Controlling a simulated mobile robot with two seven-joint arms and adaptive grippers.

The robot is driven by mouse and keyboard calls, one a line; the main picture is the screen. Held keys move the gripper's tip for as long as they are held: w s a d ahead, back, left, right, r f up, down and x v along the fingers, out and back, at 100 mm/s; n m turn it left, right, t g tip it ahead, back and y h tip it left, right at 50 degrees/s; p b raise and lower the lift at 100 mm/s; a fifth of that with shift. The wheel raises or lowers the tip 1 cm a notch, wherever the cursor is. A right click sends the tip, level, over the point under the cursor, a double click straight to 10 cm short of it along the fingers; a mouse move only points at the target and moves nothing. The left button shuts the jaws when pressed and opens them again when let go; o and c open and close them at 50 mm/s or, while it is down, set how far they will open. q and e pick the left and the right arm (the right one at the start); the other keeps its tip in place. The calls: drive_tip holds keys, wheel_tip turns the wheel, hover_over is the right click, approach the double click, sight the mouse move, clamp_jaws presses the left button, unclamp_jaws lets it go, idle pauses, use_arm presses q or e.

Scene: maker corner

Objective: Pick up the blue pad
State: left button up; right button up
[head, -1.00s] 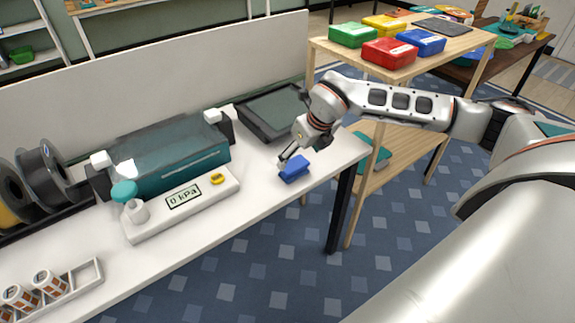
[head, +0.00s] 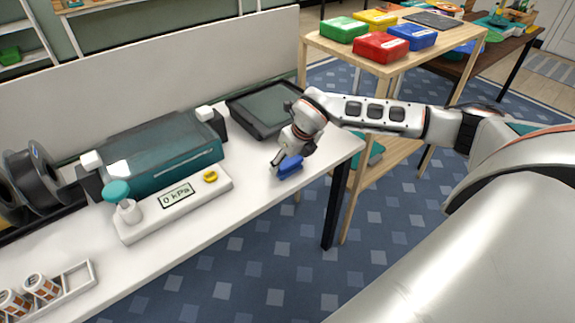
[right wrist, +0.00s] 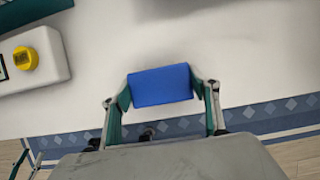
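The blue pad (head: 289,168) is near the front edge of the white table, towards its right end. My right gripper (head: 284,161) is at the pad, coming from above and partly covering it. In the right wrist view the blue pad (right wrist: 161,85) sits between the two green-lined fingers (right wrist: 160,90), which touch its left and right sides. The gripper is shut on it. I cannot tell whether the pad still touches the table.
A white gauge device (head: 150,217) with a yellow knob lies left of the pad. A dark tray (head: 268,108) is behind it. A wooden shelf (head: 375,60) with coloured boxes stands beyond the table's right end. A white rack (head: 70,300) holds labelled jars.

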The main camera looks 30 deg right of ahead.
sight(288, 160)
drive_tip(key=shift+r, duration=0.15)
wheel_tip(288, 160, up, 20)
drive_tip(key=p, duration=0.1)
drive_tip(key=shift+p, duration=0.4)
